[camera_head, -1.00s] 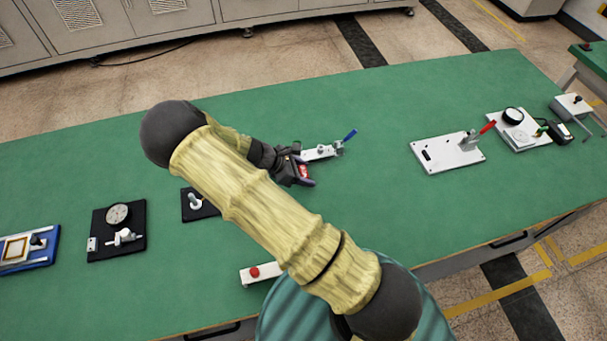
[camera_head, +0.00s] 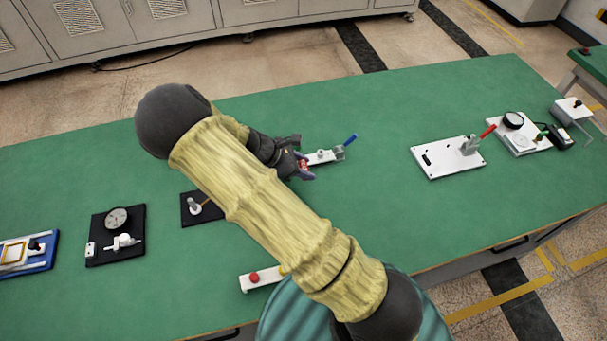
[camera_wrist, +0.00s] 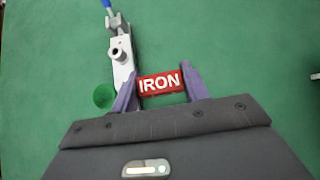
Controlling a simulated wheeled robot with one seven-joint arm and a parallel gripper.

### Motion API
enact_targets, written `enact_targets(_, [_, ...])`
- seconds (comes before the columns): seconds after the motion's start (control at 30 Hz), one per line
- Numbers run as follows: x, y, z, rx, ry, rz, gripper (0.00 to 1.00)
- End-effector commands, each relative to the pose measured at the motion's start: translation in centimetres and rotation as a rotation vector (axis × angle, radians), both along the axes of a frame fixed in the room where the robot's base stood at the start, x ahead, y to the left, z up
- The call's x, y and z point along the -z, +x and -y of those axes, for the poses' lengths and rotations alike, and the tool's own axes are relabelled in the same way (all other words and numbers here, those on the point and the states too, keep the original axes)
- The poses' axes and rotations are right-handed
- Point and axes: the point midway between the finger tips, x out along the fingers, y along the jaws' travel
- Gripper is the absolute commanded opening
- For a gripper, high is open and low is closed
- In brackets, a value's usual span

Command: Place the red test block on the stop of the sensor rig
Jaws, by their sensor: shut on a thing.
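My gripper (camera_head: 305,168) is shut on the red test block (camera_wrist: 161,83), which has "IRON" in white letters on its face. In the wrist view the block sits between the two purple-grey fingers, near their tips. Only a little red shows in the head view (camera_head: 303,163). A narrow white fixture (camera_wrist: 122,70) with a round grey post and a blue-handled clamp lies just beyond the block, to its upper left. In the head view the fixture (camera_head: 319,158) is partly hidden by my gripper. I cannot tell whether it is the sensor rig or whether the block touches it.
A green disc (camera_wrist: 103,96) is left of the fixture. On the green bench, a white plate with a red-handled clamp (camera_head: 447,158) and a dial gauge plate (camera_head: 517,139) stand right. Black fixtures (camera_head: 116,247) and a red-button strip (camera_head: 262,277) are left and front. Bench between is clear.

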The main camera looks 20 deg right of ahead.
Motion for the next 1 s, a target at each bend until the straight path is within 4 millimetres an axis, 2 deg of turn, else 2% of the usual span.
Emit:
enact_targets(0.1, [-2.3,0.0,0.0,0.000,0.002,0.003,0.08])
enact_targets(0.3, [-4.6,0.0,0.0,0.001,0.001,0.001,0.08])
enact_targets(1.0, [-5.0,0.0,0.0,0.000,-0.001,-0.001,0.08])
